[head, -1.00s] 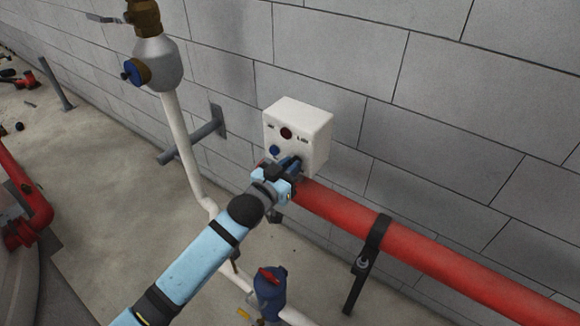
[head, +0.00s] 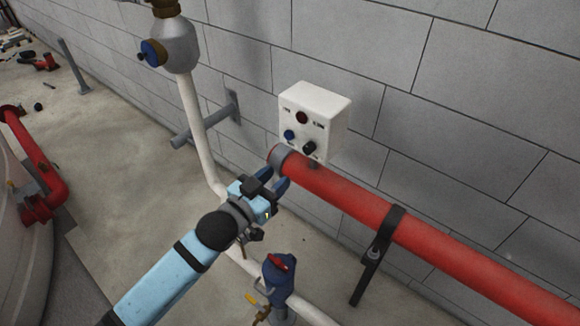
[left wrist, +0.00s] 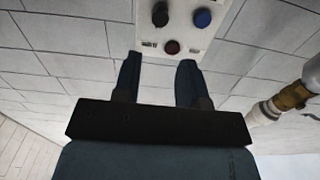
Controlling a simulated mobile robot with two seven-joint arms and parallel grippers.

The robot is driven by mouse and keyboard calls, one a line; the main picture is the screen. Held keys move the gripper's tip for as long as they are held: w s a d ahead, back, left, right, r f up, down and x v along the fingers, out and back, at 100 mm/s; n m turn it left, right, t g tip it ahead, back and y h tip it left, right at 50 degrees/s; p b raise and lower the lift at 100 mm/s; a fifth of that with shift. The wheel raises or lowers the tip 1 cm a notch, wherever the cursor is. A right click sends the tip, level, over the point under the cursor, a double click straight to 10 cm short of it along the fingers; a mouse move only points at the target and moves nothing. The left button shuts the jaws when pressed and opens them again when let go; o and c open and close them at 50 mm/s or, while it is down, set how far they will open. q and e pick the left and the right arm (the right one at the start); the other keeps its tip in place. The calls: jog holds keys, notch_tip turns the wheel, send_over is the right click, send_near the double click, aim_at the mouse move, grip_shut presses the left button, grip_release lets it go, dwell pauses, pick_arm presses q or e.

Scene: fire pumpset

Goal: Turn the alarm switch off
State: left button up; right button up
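The white alarm box (head: 323,112) is fixed to the grey block wall. Its face carries a dark red round light, a blue button (head: 289,134) and a black knob (head: 309,147), which is the likely switch. My left gripper (head: 280,184) is open and empty, below and to the left of the box and apart from it. In the left wrist view the box (left wrist: 184,42) appears upside down beyond the two separated fingers, with the black knob (left wrist: 160,14) and blue button (left wrist: 203,18) at the top. The knob's exact setting is too small to tell. My right gripper is not in view.
A thick red pipe (head: 430,240) runs along the wall just below the box, close to my left gripper. A white pipe (head: 196,130) with a grey fitting stands to the left. A blue valve (head: 278,280) with a red top is below.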

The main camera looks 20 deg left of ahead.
pick_arm(q)
jog(key=v, duration=0.2)
jog(key=shift+s+a, duration=0.15)
jog(key=shift+s, duration=0.15)
jog(key=s+a+f+n+g+y+p, duration=0.1)
jog(key=s+f+g+y+p, duration=0.2)
jog(key=s+f, duration=1.4)
jog(key=f+g+p, duration=0.1)
jog(key=g+p, duration=0.1)
jog(key=shift+a+f+n+g+y, duration=0.25)
jog(key=shift+a+n+g+y, duration=0.05)
